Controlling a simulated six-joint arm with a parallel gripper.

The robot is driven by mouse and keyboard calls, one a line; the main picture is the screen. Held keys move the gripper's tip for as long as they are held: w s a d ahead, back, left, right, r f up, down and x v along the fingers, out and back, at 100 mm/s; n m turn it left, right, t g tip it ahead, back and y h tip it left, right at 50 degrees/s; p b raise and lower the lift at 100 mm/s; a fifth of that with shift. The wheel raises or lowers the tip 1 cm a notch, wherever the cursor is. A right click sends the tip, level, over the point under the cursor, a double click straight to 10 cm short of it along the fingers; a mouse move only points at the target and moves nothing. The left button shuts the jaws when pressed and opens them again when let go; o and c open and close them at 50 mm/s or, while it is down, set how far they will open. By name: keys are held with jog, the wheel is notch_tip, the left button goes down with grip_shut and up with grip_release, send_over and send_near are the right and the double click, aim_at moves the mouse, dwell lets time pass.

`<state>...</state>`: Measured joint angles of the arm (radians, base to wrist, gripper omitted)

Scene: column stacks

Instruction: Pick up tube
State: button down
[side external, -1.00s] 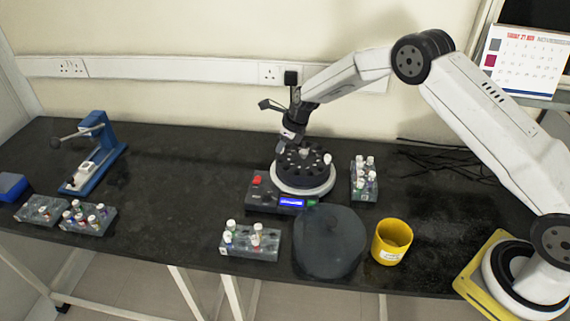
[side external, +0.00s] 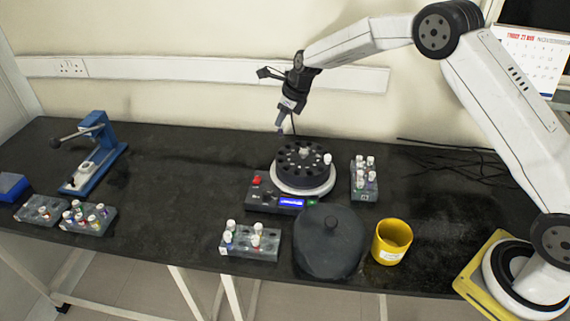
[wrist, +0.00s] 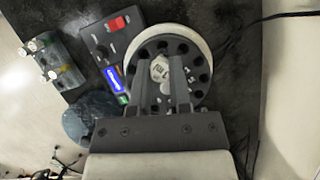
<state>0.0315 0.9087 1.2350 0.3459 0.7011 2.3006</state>
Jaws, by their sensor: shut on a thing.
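My gripper (side external: 280,126) is raised above the back left of the dark centrifuge rotor (side external: 290,171), clear of it. In the wrist view, its fingers (wrist: 162,66) are shut on a small tube with a whitish cap (wrist: 160,70), seen end-on over the rotor. The held tube is too small to make out in the side view. Another white-capped tube (side external: 327,159) stands at the right side of the rotor. Tubes also stand in the front rack (side external: 265,254) and the right rack (side external: 357,193).
The centrifuge has a control panel (side external: 262,199) in front. A dark round lid (side external: 328,245) and a yellow cup (side external: 391,250) lie near the front edge. A blue lever device (side external: 98,160) and two racks stand at left. Cables lie at back right. The centre-left bench is clear.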

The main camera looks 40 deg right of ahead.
jog(key=shift+r, duration=0.3)
dwell(0.4)
jog(key=s+a+f+n, duration=0.3)
jog(key=s+a, duration=0.5)
jog(key=a, duration=0.4)
jog(key=s+a+f+n+g+y, duration=0.1)
jog(key=s+a+f+n, duration=0.2)
jog(key=s+a, duration=0.6)
jog(key=a+f, duration=0.1)
jog(key=a, duration=0.2)
jog(key=shift+g+y, duration=0.3)
jog(key=shift+f, duration=0.25)
jog(key=shift+f, duration=1.75)
jog(key=shift+f, duration=1.6)
dwell(0.3)
